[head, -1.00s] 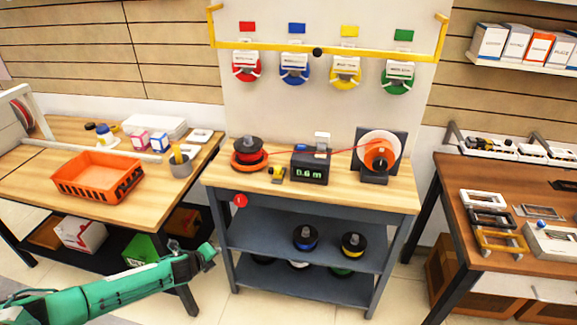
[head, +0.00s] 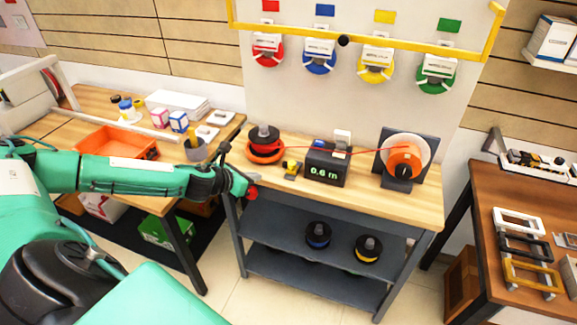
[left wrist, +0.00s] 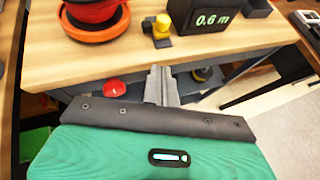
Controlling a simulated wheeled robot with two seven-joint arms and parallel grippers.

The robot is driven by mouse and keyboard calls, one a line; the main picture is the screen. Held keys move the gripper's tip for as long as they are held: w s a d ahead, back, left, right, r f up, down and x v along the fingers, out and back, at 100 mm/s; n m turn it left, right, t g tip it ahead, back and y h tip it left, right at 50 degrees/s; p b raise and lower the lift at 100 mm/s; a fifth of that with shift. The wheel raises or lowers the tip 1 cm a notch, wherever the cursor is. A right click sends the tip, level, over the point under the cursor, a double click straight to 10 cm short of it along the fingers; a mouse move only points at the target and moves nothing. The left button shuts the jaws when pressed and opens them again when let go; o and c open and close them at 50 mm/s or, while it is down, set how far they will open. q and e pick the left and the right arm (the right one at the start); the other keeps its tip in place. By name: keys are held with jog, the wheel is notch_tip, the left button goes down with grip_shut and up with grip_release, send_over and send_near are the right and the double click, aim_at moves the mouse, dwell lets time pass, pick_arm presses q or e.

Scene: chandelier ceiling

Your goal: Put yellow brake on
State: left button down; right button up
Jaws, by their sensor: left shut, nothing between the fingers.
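A small yellow part on a dark base, which looks like the yellow brake (head: 292,170), stands on the wooden bench top between the red spool (head: 263,140) and the black length meter (head: 325,165) reading 0.6 m. It also shows in the left wrist view (left wrist: 161,28). I cannot tell its setting. My left gripper (head: 250,182) is at the bench's front left edge, left of and nearer than the brake, apart from it. In the left wrist view its fingers (left wrist: 158,74) are shut and empty. My right gripper is not in view.
A red round knob (left wrist: 113,89) is on the bench front beside my left gripper. An orange reel (head: 405,160) stands right of the meter, with a red strand running to it. Blue and yellow spools (head: 367,248) stand on the shelf below. The bench's front strip (head: 380,202) is clear.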

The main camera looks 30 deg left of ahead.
pick_arm(q)
jog(key=p, duration=0.3)
send_near(289, 167)
notch_tip(289, 167, down, 3)
jog(key=w, duration=0.2)
jog(key=w+p, duration=0.1)
jog(key=w, duration=0.1)
jog(key=shift+w+d, duration=0.1)
jog(key=shift+d, duration=0.25)
jog(key=shift+w+d+f, duration=0.1)
jog(key=shift+w, duration=0.45)
